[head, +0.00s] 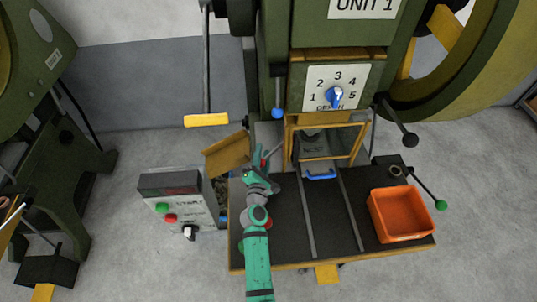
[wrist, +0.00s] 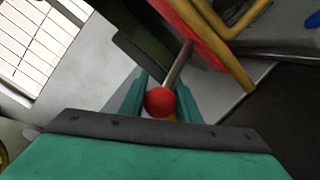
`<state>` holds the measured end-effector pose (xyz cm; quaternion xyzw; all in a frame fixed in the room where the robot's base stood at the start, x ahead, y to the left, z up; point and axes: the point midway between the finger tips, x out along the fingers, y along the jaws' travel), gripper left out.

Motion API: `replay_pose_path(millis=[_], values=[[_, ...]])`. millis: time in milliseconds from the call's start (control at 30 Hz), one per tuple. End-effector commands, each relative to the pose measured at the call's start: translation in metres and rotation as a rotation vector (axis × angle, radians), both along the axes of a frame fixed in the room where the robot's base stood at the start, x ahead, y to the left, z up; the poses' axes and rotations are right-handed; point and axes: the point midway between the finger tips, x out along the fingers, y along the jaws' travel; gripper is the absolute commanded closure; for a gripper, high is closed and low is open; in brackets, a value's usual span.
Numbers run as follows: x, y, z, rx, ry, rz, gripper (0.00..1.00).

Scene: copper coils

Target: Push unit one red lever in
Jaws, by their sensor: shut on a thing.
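The unit one machine (head: 340,30) stands at the back, with a "UNIT 1" sign and a numbered dial. The red lever shows in the wrist view as a red ball knob (wrist: 160,101) on a grey rod that runs up to a red plate (wrist: 190,25). My gripper (wrist: 158,92) has its two teal fingers on either side of the knob and is shut on it. In the head view my gripper (head: 258,168) is at the left back of the black table, beside the machine's frame. The lever is mostly hidden there by my gripper.
An orange bin (head: 400,214) sits on the right of the black table (head: 325,235). A control box (head: 180,205) with green and red buttons stands left of the table. A yellow-framed guard (head: 325,140) with a blue handle (head: 320,176) is right of my gripper.

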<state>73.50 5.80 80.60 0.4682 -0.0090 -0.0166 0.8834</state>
Motion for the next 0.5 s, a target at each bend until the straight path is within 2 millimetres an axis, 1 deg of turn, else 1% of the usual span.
replay_pose_path(millis=[333, 367, 400, 433, 500], values=[[0.0004, -0.0036, -0.0007, -0.001, 0.002, -0.006, 1.0], [0.0003, -0.0041, -0.0006, -0.001, 0.002, -0.006, 0.66], [0.0003, -0.0043, -0.0007, -0.001, 0.001, -0.007, 0.56], [0.0004, -0.0038, -0.0007, -0.001, 0.002, -0.006, 0.52], [0.0002, -0.0021, -0.0005, -0.001, 0.001, -0.003, 0.52]])
